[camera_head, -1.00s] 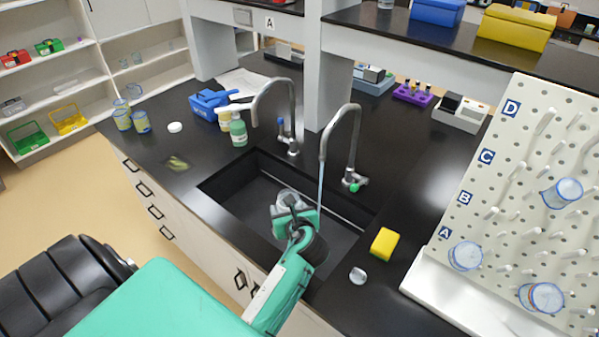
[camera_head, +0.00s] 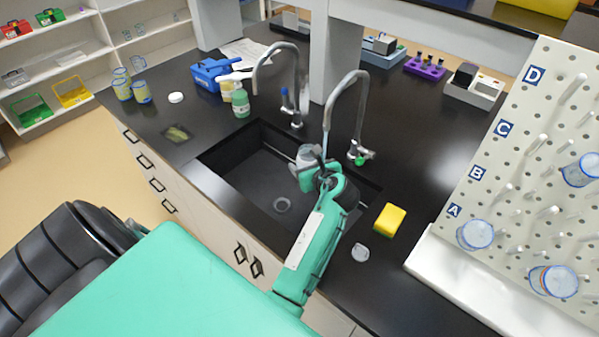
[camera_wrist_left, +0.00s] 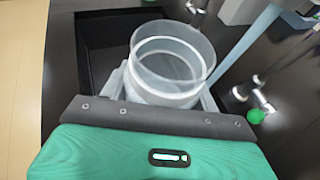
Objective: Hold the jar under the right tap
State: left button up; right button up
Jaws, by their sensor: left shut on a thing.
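The clear jar (camera_head: 305,154) is upright over the sink, and its open mouth shows in the left wrist view (camera_wrist_left: 172,55). My left gripper (camera_head: 308,172) is shut on the jar. The right tap (camera_head: 361,100) is a curved metal pipe with a green knob, and its spout end is just above and right of the jar. The left tap (camera_head: 297,75) has a blue knob. My right gripper is not in view.
The black sink (camera_head: 245,180) is open to the left of the jar. A yellow sponge (camera_head: 389,220) and a small clear item (camera_head: 360,252) lie on the counter right of the sink. A pegboard (camera_head: 520,170) with glassware stands at the right.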

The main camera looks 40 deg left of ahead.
pick_arm(q)
jog(key=w, duration=0.6)
jog(key=shift+d+p, duration=0.25)
jog(key=shift+p, duration=0.05)
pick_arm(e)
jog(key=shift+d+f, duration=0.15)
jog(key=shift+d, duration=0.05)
pick_arm(q)
jog(key=shift+w+f, duration=0.1)
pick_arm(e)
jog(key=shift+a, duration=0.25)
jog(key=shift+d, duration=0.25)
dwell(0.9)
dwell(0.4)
